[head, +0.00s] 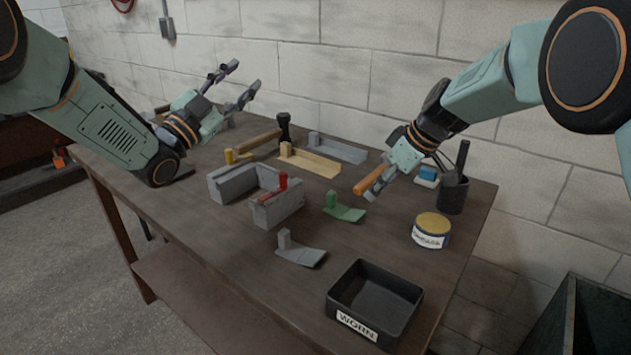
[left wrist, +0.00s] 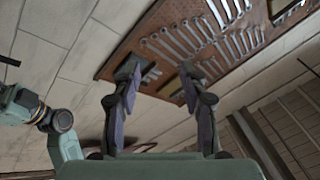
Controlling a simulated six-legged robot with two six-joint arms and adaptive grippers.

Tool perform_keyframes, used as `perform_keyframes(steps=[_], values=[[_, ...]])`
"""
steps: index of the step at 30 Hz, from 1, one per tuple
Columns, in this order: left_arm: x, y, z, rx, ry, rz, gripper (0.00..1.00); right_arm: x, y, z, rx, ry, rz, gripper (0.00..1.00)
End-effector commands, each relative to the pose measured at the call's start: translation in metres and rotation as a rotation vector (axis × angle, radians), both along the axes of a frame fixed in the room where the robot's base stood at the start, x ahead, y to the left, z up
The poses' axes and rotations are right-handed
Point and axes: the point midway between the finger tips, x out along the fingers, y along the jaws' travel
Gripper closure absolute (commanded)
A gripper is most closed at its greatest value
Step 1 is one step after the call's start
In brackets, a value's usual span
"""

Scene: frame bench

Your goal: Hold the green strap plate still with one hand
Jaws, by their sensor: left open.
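My left gripper (head: 243,77) is open and empty, raised over the back left of the table, far from the plate. Its spread fingers also show in the left wrist view (left wrist: 160,82).
The grey fixture (head: 232,182) holds a red part (head: 282,181). A grey strap plate (head: 300,252), a black tray labelled WORN (head: 415,299), a yellow-lidded tin (head: 431,231) and a dark tool cup (head: 453,196) stand around. Yellow (head: 312,163) and grey plates lie behind.

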Motion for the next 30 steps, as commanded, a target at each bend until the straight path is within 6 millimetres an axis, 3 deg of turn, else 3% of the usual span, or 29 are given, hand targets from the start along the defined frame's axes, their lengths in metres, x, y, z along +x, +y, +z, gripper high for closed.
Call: perform_keyframes(steps=[1,6,12,18,30], values=[[-0.004,-0.022,-0.020,0.053,0.030,-0.009,0.57,0.000,0.000,0.000,0.000,0.000,0.000,0.62],[-0.022,-0.080,-0.082,0.264,0.083,-0.017,0.57,0.000,0.000,0.000,0.000,0.000,0.000,0.62],[-0.045,-0.127,-0.151,0.619,0.053,-0.018,0.57,0.000,0.000,0.000,0.000,0.000,0.000,0.62],[-0.050,-0.144,-0.189,0.957,-0.081,-0.007,0.57,0.000,0.000,0.000,0.000,0.000,0.000,0.62],[-0.032,-0.152,-0.227,1.571,-0.479,0.012,0.57,0.000,0.000,0.000,0.000,0.000,0.000,0.62]])
